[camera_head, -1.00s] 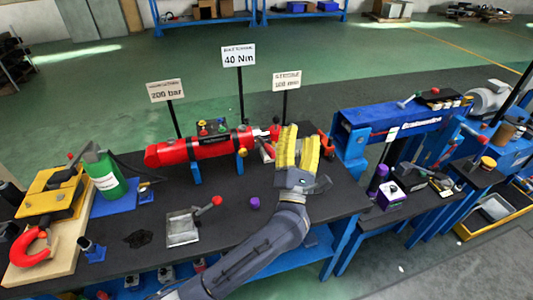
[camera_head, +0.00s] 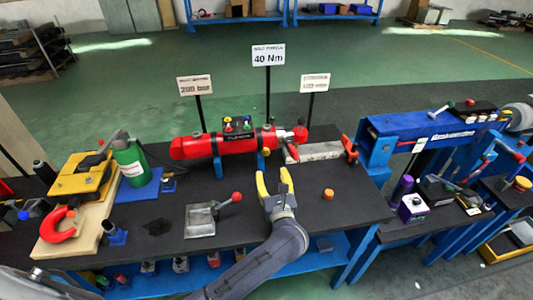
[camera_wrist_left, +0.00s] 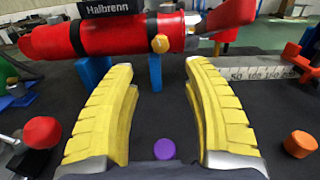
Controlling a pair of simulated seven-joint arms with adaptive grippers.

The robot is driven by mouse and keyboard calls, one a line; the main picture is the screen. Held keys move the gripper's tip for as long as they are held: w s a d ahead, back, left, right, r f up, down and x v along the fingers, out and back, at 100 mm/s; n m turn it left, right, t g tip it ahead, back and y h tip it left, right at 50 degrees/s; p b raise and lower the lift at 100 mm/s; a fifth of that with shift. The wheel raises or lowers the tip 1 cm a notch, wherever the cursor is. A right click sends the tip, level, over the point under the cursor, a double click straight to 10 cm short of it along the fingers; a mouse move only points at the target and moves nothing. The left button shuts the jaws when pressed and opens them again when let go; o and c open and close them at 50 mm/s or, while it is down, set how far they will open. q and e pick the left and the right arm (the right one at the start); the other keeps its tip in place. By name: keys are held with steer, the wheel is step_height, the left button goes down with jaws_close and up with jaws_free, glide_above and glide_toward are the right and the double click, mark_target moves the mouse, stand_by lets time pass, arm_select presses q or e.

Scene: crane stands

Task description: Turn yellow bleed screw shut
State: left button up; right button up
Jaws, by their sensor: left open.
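A red cylinder (camera_head: 228,143) lies on blue supports on the dark bench. The yellow bleed screw (camera_wrist_left: 160,43) is a small yellow knob low on its near side, and it also shows in the head view (camera_head: 265,152). My left gripper (camera_head: 274,178) has its yellow fingers spread with nothing between the tips. In the left wrist view the open fingers (camera_wrist_left: 160,75) stand either side of the screw in the picture, but the tips are short of it and do not touch it. My right gripper cannot be made out.
A purple knob (camera_wrist_left: 164,148) is on the bench below the fingers. An orange knob (camera_head: 328,194) stands to their right. A grey scale plate (camera_head: 318,151) lies beyond. A red-knobbed lever (camera_head: 237,197) is to the left. Sign posts stand behind the cylinder.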

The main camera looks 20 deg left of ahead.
mark_target(266, 153)
arm_select(q)
steer(key=x, duration=1.2)
steer(key=shift+s, duration=0.1)
jaws_close()
